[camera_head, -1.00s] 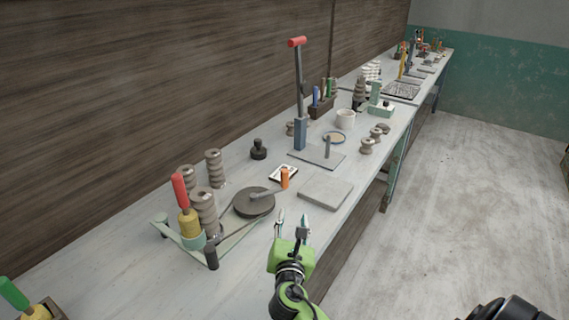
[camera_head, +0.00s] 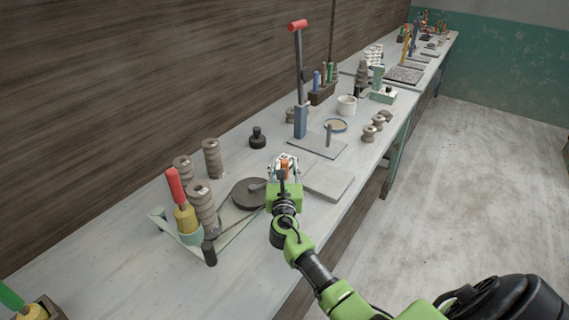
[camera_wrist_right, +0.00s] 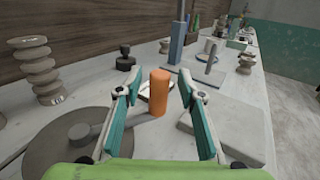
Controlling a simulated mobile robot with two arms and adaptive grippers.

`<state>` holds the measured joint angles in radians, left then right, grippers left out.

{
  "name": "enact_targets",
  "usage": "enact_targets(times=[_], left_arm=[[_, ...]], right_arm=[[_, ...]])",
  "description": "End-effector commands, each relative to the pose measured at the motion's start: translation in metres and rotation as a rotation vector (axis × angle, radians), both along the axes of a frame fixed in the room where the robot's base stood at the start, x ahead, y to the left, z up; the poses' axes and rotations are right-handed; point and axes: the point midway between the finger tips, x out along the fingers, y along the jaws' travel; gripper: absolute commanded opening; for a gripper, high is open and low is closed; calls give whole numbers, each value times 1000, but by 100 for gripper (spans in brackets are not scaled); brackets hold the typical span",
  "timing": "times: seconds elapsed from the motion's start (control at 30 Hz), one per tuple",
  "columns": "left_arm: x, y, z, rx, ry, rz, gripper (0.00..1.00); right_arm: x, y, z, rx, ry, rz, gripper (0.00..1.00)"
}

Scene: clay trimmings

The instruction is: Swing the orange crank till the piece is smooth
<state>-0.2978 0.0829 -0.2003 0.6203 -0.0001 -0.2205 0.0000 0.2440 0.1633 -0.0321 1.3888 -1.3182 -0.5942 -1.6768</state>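The orange crank handle (camera_wrist_right: 159,92) stands upright at the end of a grey crank arm (camera_wrist_right: 95,128). The arm reaches across a dark round disc (camera_head: 246,194) on the bench. My right gripper (camera_head: 285,163) is open, with its teal-padded fingers on either side of the handle in the right wrist view. I see gaps between the handle and both fingers. In the head view the gripper partly hides the handle and the crank arm. I cannot tell which object is the piece. My left gripper is not in view.
A flat grey slab (camera_head: 328,181) lies right of the gripper. A tall red-topped lever (camera_head: 299,80) stands behind. Stacked ribbed spools (camera_head: 212,158) and a red-handled tool (camera_head: 175,187) stand left. The bench front (camera_head: 130,285) is mostly clear.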

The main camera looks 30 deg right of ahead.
Motion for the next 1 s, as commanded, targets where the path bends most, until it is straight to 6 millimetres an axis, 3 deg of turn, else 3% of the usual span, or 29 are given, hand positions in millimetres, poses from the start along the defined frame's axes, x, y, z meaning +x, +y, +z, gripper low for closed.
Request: enact_targets(times=[0.13,0.5,0.63,1.0], left_arm=[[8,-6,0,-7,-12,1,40],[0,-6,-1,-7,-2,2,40],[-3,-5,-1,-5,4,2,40],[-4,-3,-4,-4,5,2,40]], right_arm=[[10,-7,0,1,0,0,36],[14,-9,0,2,0,0,36],[14,-9,0,1,0,0,2],[14,-10,-2,4,0,-19,0]])
